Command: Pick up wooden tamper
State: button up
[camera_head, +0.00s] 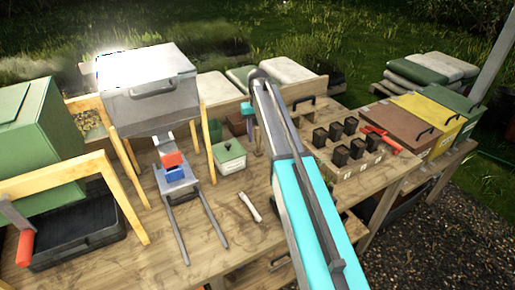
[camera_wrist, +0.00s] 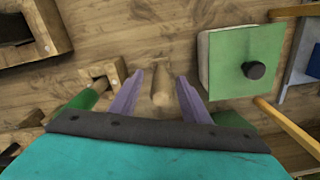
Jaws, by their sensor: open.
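In the wrist view a light wooden piece, which looks like the wooden tamper (camera_wrist: 161,92), stands between the two purple fingers of my gripper (camera_wrist: 160,80). The fingers are open, one on each side of it, with a gap on both sides. They do not appear to touch it. Its lower end is hidden, and I cannot tell how far the fingertips are above the bench. In the head view my teal arm reaches over the bench, and the fingers are too small to make out.
A box with a green lid and dark knob (camera_wrist: 254,70) stands close to the right of the fingers; it also shows in the head view (camera_head: 229,156). A pale tool (camera_head: 249,207) lies on the open front bench.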

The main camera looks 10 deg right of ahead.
aim_at(258, 140)
jog(key=shift+a+f+b, duration=0.1)
jog(key=shift+f+b, duration=0.45)
jog(key=shift+f, duration=0.95)
grip_shut()
